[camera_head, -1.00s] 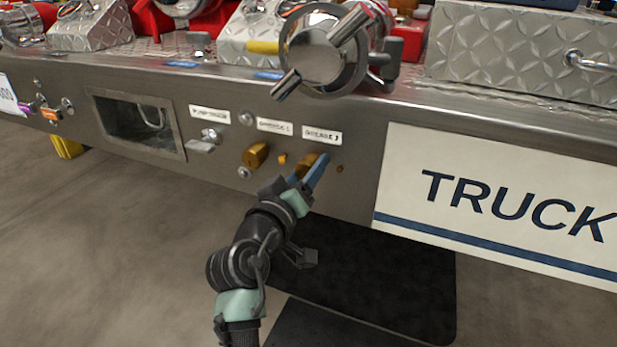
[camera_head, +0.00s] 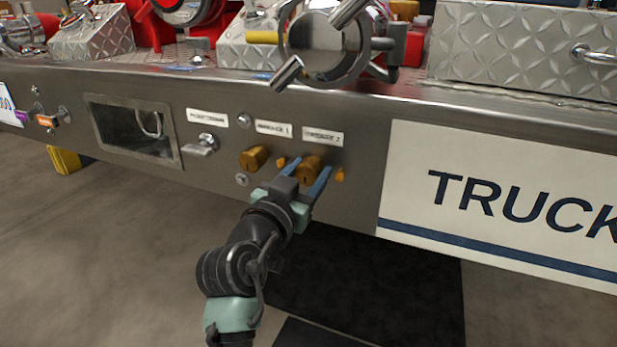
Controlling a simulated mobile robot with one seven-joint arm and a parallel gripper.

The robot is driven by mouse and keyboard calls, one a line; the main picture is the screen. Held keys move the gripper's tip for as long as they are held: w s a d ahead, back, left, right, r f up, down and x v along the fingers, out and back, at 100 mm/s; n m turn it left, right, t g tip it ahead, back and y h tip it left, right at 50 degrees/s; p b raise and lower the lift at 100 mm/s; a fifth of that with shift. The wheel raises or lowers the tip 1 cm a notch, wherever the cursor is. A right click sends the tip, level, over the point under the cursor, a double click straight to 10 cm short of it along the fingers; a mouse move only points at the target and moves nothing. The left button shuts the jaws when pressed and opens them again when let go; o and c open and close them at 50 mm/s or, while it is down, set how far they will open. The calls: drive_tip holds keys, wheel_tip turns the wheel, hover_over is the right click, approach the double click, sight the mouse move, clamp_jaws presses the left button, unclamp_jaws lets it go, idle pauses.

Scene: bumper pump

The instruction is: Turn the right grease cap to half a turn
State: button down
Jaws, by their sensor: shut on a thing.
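The right grease cap (camera_head: 311,167) is a brass-coloured knob on the metal bumper face, under the right-hand small white label (camera_head: 323,138). My gripper (camera_head: 303,173) comes from below, with one blue finger on the left of this cap and one on the right. It is shut on the cap. The fingers and the gripper body partly hide the cap's lower side. The left grease cap (camera_head: 254,158) sits to the left under its own label (camera_head: 273,129), clear of my fingers. Small orange marks (camera_head: 340,175) flank the right cap.
The metal bumper (camera_head: 350,200) carries a silver latch (camera_head: 203,146) and a recessed opening (camera_head: 135,130) to the left. A white TRUCK sign (camera_head: 500,200) is to the right. A large chrome valve fitting (camera_head: 325,50) juts out above. The floor below is open.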

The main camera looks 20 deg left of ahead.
idle(0.3)
drive_tip(key=shift+c, duration=1.4)
unclamp_jaws()
drive_tip(key=shift+s, duration=0.1)
drive_tip(key=s+p, duration=0.5)
drive_tip(key=s, duration=0.8)
drive_tip(key=shift+a, duration=0.15)
drive_tip(key=shift+w, duration=0.1)
